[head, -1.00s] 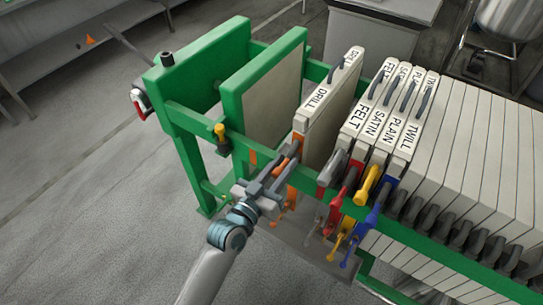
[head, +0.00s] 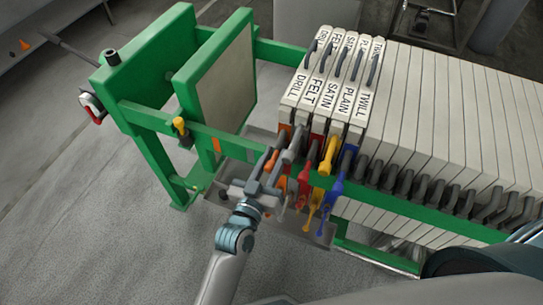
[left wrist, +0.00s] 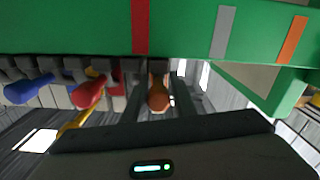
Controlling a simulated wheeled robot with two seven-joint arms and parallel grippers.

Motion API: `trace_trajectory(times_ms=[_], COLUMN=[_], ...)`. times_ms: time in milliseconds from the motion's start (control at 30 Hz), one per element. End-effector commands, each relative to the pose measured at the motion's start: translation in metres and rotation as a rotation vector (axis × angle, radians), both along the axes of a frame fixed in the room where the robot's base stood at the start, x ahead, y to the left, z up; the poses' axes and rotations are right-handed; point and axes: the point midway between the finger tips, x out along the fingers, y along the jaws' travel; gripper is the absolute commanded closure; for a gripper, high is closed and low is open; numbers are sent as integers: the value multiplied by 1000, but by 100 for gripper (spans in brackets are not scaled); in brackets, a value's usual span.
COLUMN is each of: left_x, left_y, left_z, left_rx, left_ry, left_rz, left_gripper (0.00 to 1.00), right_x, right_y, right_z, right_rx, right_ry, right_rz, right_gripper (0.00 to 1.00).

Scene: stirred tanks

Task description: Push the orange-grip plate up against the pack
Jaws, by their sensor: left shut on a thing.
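The orange-grip plate, labelled DRILL (head: 291,99), stands upright in the green frame at the left end of the pack of labelled plates (head: 345,103). I see no clear gap between it and the FELT plate (head: 312,103) beside it. My left gripper (head: 269,165) is at the near rail, at the front of the DRILL plate. In the left wrist view the orange grip (left wrist: 158,90) sits between the two dark fingers, and the gripper is shut on it. The fingers partly hide the grip in the head view. My right gripper is not in view.
The green near rail (head: 400,190) runs below the labels. Grey, red, yellow and blue grips hang close on the right of my left gripper. A wide gap lies between the DRILL plate and the green-edged end plate (head: 221,80). A grey tray (head: 315,232) sits below.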

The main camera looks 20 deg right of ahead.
Motion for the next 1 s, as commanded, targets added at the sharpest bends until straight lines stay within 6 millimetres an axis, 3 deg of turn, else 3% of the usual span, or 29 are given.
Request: trace_trajectory(times_ms=[33, 67, 133, 733, 1000], left_x=[-4, -4, -4, -3, -22], left_y=[-6, -6, -6, -1, 12], left_z=[0, 0, 0, -1, -3], left_rx=[-5, -5, -5, -1, -1], left_ry=[6, 6, 6, 2, 4], left_rz=[-11, -11, -11, -4, -5], left_gripper=[100, 73, 60, 60, 60], right_x=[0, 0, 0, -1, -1], right_y=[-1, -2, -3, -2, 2], right_z=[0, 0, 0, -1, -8], right_rx=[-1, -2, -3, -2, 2], right_ry=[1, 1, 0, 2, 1], right_rz=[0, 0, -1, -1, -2], right_gripper=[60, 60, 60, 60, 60])
